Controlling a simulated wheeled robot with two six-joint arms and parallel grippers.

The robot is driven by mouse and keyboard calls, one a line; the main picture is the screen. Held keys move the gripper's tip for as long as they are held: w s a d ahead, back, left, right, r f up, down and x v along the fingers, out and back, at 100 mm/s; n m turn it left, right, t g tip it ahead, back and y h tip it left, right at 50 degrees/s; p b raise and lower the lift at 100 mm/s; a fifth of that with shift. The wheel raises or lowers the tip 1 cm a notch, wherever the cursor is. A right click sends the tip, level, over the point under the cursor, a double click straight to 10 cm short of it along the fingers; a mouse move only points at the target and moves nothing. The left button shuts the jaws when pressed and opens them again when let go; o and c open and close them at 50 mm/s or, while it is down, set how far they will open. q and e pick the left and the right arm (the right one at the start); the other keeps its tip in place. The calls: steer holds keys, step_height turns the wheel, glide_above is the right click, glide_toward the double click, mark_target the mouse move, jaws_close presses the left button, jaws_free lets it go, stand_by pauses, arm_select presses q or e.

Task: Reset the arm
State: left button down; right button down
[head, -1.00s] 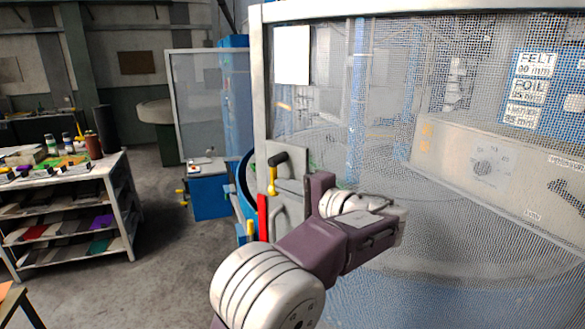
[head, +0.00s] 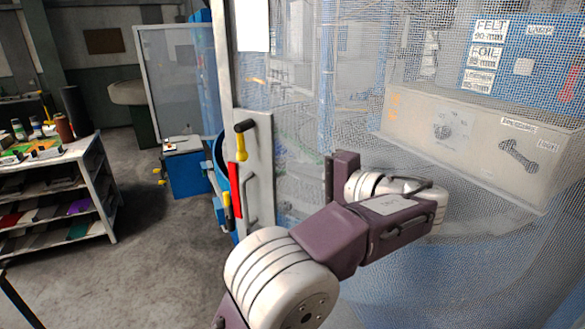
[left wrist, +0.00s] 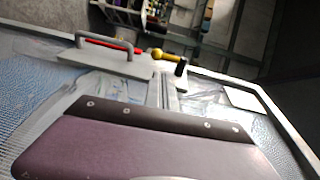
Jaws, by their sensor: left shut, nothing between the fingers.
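My left arm rises from the bottom of the head view, with a white ringed joint and purple links, in front of a mesh guard (head: 300,95). My left gripper (head: 329,178) is at its end, seen edge-on as a dark plate, apart from the panel with the handle. In the left wrist view, the purple gripper body with a dark, screwed front strip (left wrist: 160,118) fills the lower part. The gripper is shut and holds nothing. My right gripper is not in view.
A yellow and black lever (head: 241,143), a red strip (head: 235,190) and a grey handle (head: 251,208) are on the guard's left panel. A control box (head: 470,130) shows behind the mesh. A shelved bench (head: 85,165) stands left.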

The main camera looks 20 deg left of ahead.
arm_select(q)
steer(key=shift+w+a+f, duration=0.1)
steer(key=shift+a, duration=0.25)
steer(key=s+a+f+g+h, duration=0.2)
steer(key=s+a+f+g, duration=0.45)
steer(key=a, duration=0.55)
steer(key=s+f+h, duration=0.3)
steer(key=f, duration=0.5)
steer(key=s+f+h, duration=0.2)
steer(key=s+f, duration=0.2)
steer(key=f, duration=0.3)
steer(key=s+d+f+n+h, duration=0.1)
steer(key=s+d+f+h, duration=0.5)
steer(key=d+f, duration=0.4)
steer(key=w+d+f+n+t+h, duration=0.2)
steer(key=d+f+h, duration=0.1)
steer(key=d+f, duration=0.3)
steer(key=shift+w+t, duration=0.2)
steer(key=shift+t, duration=0.15)
